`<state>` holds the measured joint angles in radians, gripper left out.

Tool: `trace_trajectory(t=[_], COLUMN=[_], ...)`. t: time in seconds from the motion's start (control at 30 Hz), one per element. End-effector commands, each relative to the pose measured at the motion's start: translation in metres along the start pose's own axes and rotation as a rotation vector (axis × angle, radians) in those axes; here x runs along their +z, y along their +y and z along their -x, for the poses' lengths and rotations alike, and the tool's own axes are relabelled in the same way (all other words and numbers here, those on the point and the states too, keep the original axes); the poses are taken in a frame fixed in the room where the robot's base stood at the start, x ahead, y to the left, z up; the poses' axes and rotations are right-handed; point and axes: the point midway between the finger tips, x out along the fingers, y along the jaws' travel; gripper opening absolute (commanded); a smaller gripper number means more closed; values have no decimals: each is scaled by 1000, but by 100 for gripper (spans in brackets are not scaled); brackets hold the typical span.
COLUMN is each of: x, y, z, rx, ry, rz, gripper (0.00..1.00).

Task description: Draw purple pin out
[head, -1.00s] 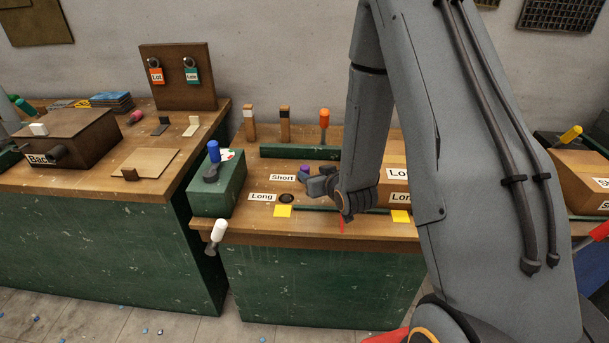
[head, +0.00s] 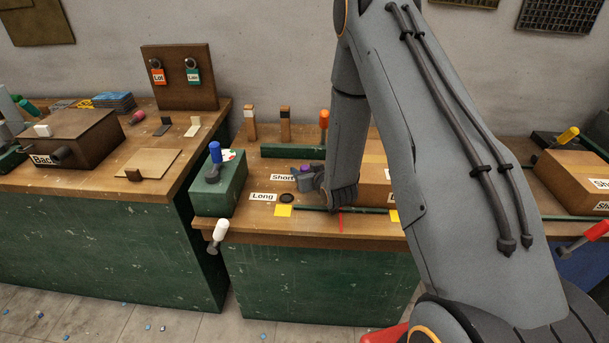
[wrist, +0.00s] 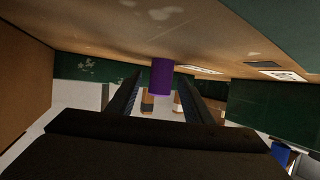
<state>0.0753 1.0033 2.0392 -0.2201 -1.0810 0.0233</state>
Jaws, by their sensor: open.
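The purple pin (head: 306,168) stands upright on the bench beside the "Short" label (head: 283,177). In the wrist view the purple pin (wrist: 162,76) shows as a purple cylinder between the two dark fingers. My gripper (head: 308,180) is open with its fingers on either side of the pin. It also fills the lower wrist view (wrist: 160,100). I cannot tell whether either finger touches the pin. The pin's lower end is hidden in the head view by my gripper.
A dark round hole (head: 287,198) lies by the "Long" label (head: 263,197). A green block with a blue knob (head: 215,152) stands to the left. A cardboard-brown box (head: 374,188) stands right behind my arm. An orange-topped peg (head: 324,119) stands at the back.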

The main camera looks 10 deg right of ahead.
Motion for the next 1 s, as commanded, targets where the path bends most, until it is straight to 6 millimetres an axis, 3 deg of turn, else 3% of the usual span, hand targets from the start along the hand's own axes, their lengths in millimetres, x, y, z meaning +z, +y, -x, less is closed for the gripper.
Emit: trace_trajectory(t=[0.1,0.37,0.73,1.0], x=[0,0,-5,-26], y=[0,0,0,0], z=[0,0,2,10], rx=[0,0,0,1], ry=[0,0,3,3], rz=[0,0,0,0], gripper=[45,1,0,0])
